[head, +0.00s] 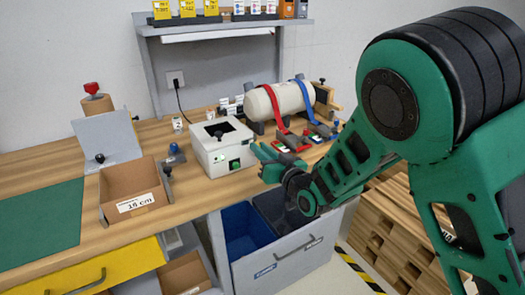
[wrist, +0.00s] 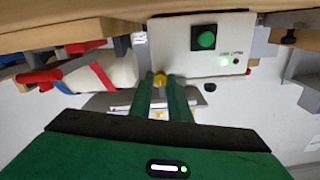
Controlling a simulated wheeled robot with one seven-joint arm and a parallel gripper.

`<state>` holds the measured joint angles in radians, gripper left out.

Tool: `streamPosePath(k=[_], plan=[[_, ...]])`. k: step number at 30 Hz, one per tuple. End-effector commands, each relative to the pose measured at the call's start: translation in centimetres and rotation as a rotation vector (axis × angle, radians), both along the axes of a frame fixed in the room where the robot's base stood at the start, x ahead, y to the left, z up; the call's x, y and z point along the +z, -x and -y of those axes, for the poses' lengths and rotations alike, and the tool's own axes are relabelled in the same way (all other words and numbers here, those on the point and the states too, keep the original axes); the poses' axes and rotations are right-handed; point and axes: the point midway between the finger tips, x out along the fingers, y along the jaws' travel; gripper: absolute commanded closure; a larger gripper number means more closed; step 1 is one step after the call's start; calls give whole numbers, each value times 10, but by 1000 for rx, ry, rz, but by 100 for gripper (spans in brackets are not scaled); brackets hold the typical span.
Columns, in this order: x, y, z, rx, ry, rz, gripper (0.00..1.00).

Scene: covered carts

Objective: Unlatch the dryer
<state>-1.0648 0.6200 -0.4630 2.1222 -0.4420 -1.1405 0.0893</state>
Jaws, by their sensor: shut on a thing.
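A white box (head: 221,148) with a green button stands on the wooden bench; I take it to be the dryer. In the wrist view the white box (wrist: 203,42) shows its green button, a lit green lamp and small print I cannot read. My gripper (head: 268,152) is just right of the box in the head view. In the wrist view my gripper (wrist: 160,80) is shut on a small yellow part (wrist: 159,83) at the box's lower left edge. Whether this part is the latch is not clear. The fingers hide most of it.
A white cylinder (head: 283,100) with red and blue straps lies behind my gripper. A cardboard bin (head: 133,190) and a grey board (head: 107,143) stand to the left. Below the bench are a grey bin (head: 287,262) and a yellow drawer (head: 100,272). Wooden pallets (head: 385,215) stand at right.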

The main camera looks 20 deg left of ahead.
Motion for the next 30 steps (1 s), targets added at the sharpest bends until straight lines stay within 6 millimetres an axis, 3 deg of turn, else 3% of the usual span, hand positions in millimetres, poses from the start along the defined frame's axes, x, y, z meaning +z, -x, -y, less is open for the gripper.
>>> streamPosePath(k=[14, 15, 17, 30], plan=[[0, -3, 2, -6, 51, 61, 100], [0, -3, 2, -6, 51, 61, 76], [0, -3, 2, -6, 51, 61, 65], [0, 4, 7, -3, 50, 57, 65]])
